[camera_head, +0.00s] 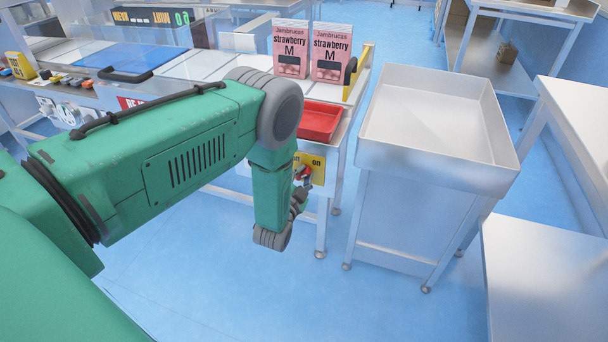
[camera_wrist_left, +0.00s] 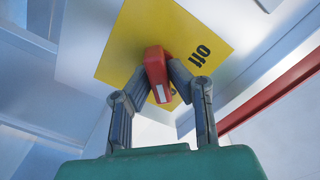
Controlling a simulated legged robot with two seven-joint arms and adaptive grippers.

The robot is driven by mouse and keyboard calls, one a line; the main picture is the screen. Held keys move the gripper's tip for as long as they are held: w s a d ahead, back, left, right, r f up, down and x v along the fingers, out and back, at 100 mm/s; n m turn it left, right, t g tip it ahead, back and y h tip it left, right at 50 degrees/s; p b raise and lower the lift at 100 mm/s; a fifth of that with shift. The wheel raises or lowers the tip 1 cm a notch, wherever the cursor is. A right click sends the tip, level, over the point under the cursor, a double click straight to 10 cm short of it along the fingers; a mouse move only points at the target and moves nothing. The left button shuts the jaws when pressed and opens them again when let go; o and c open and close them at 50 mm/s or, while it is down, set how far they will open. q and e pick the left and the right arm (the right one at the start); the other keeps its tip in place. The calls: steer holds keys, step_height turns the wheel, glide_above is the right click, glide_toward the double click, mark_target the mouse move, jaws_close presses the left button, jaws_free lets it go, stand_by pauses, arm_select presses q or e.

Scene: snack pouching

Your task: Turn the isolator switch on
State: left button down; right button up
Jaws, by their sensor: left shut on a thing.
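The isolator switch is a red handle (camera_wrist_left: 156,68) with a white stripe on a yellow plate (camera_wrist_left: 185,22). In the wrist view the plate appears rotated and the word "off" shows to the right of the handle. My left gripper (camera_wrist_left: 158,82) is shut on the red handle, one finger on each side. In the head view the yellow plate (camera_head: 318,168) is on the end of the metal line, with a word partly visible. My left gripper (camera_head: 301,184) is there, partly hidden behind my green arm. My right gripper is out of view.
A red tray (camera_head: 320,122) sits above the switch plate. Two pink strawberry pouches (camera_head: 291,48) stand behind it. An empty steel bin (camera_head: 430,120) stands to the right, with a gap of blue floor before it. A steel table (camera_head: 545,265) is at the lower right.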

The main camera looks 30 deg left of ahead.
arm_select(q)
steer(key=shift+s+d+f, duration=0.1)
steer(key=shift+s+f, duration=0.15)
steer(key=shift+f, duration=0.1)
steer(key=c, duration=1.5)
jaws_free()
steer(key=shift+c, duration=0.2)
steer(key=shift+w, duration=0.15)
steer(key=shift+r, duration=0.1)
steer(key=v, duration=1.2)
